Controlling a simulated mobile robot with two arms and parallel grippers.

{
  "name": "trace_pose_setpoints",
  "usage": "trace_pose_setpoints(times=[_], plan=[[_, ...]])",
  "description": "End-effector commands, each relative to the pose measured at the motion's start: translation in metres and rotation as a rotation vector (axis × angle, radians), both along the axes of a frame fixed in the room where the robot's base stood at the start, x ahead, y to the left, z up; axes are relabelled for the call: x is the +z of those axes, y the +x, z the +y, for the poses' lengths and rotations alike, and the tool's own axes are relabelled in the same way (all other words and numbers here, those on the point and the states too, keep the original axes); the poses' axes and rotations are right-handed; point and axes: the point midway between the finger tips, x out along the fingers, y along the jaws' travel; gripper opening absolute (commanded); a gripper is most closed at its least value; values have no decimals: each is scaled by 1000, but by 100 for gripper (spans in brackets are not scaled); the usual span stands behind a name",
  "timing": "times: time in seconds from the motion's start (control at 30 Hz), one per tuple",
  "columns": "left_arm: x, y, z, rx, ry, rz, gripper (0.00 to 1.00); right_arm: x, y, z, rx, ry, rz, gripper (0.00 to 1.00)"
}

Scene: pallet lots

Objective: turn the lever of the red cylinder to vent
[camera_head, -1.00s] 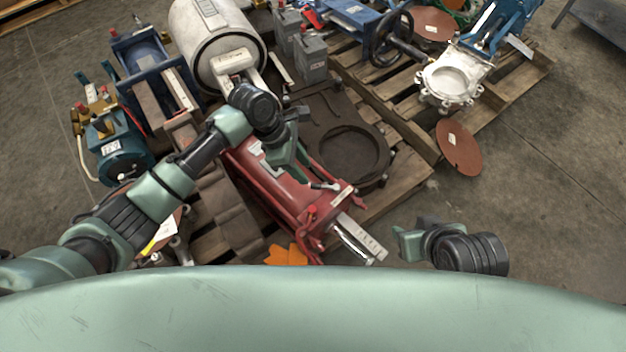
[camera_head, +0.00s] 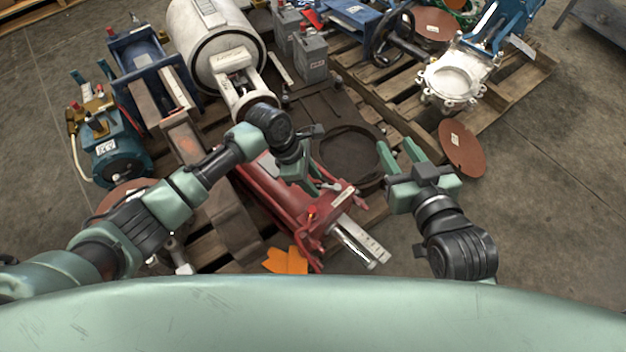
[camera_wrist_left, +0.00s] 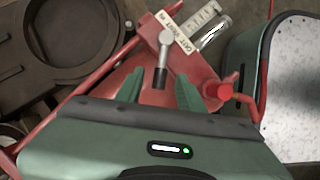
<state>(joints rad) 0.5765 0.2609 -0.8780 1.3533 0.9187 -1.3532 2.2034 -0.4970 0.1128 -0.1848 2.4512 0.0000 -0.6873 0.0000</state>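The red cylinder (camera_head: 275,195) lies on the pallet in front of me, with a bright metal rod and a scale plate at its near end. In the left wrist view its lever (camera_wrist_left: 164,50) has a metal stem and a black grip, beside a small lettered plate (camera_wrist_left: 163,30) too small to read surely. My left gripper (camera_wrist_left: 159,88) is open, one green finger on each side of the lever's black grip, with gaps visible. In the head view my left gripper (camera_head: 318,186) is above the cylinder's near end. My right gripper (camera_head: 397,148) is open and empty, right of the cylinder.
A red knob (camera_wrist_left: 225,91) stands close to the right finger in the wrist view. A white tank (camera_head: 205,45), a blue frame (camera_head: 135,60) and a teal motor (camera_head: 120,155) crowd the left. A white valve (camera_head: 452,80) sits on another pallet. Floor at right is clear.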

Motion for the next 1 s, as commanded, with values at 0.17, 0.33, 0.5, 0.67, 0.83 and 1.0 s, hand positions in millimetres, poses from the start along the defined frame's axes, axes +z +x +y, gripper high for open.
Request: trace_pose_setpoints(times=[0.17,0.33,0.5,0.67,0.83,1.0], plan=[[0,0,0,0,0,0,38,1,0,0,0,1,-4,36],[0,0,0,-1,0,0,10,1,0,0,0,1,-3,36],[0,0,0,0,0,0,0,1,0,0,0,1,-3,36],[0,0,0,0,-1,0,0,1,0,0,0,1,-3,36],[0,0,0,0,-1,0,0,0,0,0,0,0,-2,36],[0,0,0,0,-1,1,0,0,0,0,0,0,-2,36]])
